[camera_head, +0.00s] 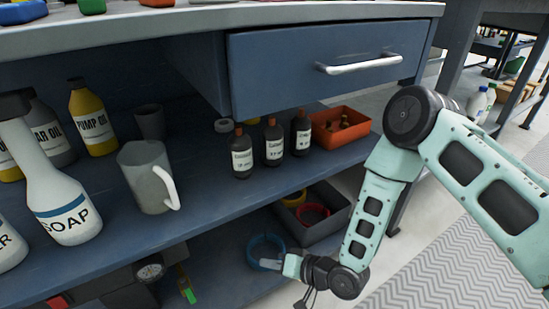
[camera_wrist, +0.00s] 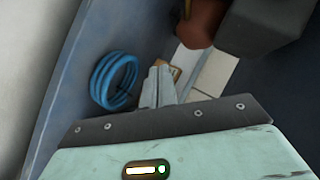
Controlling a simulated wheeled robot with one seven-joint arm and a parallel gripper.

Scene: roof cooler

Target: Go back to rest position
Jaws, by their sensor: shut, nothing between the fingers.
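My gripper (camera_head: 268,263) is at the lower shelf of the workbench, at the end of my arm, which reaches down from the right. In the wrist view my gripper (camera_wrist: 161,70) shows its fingers together, with nothing between them. A coiled blue hose or cable (camera_head: 262,250) lies on the lower shelf just behind the fingertips in the head view. In the wrist view the blue coil (camera_wrist: 113,82) is to the left of the fingers and apart from them.
A dark grey bin (camera_head: 322,234) with red and yellow rings stands beside my forearm. Above are a shelf with bottles (camera_head: 241,153), a grey jug (camera_head: 147,178) and an orange bin (camera_head: 341,128), and a shut drawer (camera_head: 310,75). Open floor (camera_head: 450,265) lies at the right.

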